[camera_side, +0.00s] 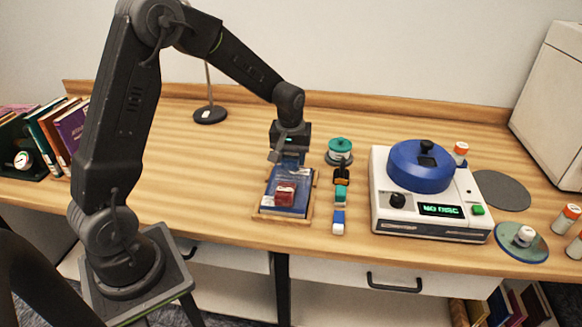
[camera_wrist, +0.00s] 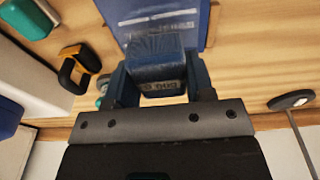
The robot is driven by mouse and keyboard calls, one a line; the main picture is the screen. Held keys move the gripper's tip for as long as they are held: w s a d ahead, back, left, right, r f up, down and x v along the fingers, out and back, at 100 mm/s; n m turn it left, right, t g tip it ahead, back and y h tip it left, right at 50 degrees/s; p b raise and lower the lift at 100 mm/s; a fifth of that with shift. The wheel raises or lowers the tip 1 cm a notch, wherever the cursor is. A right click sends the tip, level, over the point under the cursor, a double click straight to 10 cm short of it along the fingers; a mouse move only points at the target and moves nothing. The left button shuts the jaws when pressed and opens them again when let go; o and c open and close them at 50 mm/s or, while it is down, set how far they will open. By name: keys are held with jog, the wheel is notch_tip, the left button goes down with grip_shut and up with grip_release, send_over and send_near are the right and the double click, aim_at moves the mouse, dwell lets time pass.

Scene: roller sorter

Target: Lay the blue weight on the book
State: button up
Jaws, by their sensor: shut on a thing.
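My gripper (camera_side: 288,163) is shut on the blue weight (camera_wrist: 157,72), a dark blue block with upside-down lettering on its face in the wrist view. In the side view the weight is mostly hidden by my gripper's fingers. The book (camera_side: 291,211) lies flat, blue-covered, in a shallow wooden frame (camera_side: 262,213). Its edge also shows in the wrist view (camera_wrist: 150,10). A red block (camera_side: 285,194) sits on the near part of the book. My gripper is at the book's far end; I cannot tell whether the weight touches it.
Right of the frame are a teal-lidded round pot (camera_side: 340,147) and a row of small clamps and blocks (camera_side: 340,195). A white machine with a blue round lid (camera_side: 420,165) stands further right. A lamp base (camera_side: 210,115) is at the back. The table left of the frame is clear.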

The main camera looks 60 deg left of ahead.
aim_at(291, 176)
jog(key=shift+f, duration=1.8)
jog(key=shift+f, duration=0.1)
jog(key=o, duration=1.2)
jog(key=shift+o, duration=0.2)
